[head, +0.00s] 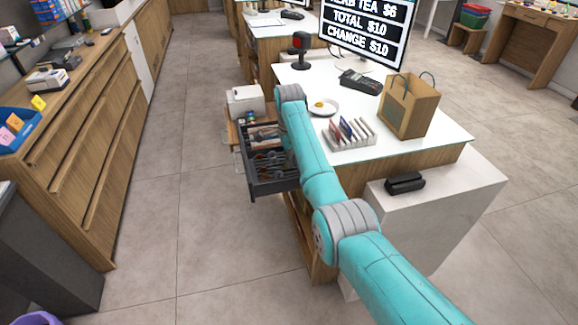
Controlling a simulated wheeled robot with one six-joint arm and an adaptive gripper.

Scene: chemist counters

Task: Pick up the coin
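Small gold-coloured pieces (320,104), which look like coins, lie in a white dish (331,109) on the white counter top. An open dark grey cash drawer (274,188) juts out from the counter's left side. Its compartments hold small items, too small to tell one coin from another. My turquoise arm reaches from the lower right up to the counter's left edge, between the drawer and the dish. My gripper cannot be made out; the far end of my arm hides it, so its fingers and anything in them do not show.
On the counter stand a card rack (350,136), a brown paper bag (408,105), a card terminal (361,82), a scanner on a stand (301,50) and a screen (362,34) reading "CHANGE $10". A white printer (245,101) stands behind the drawer.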

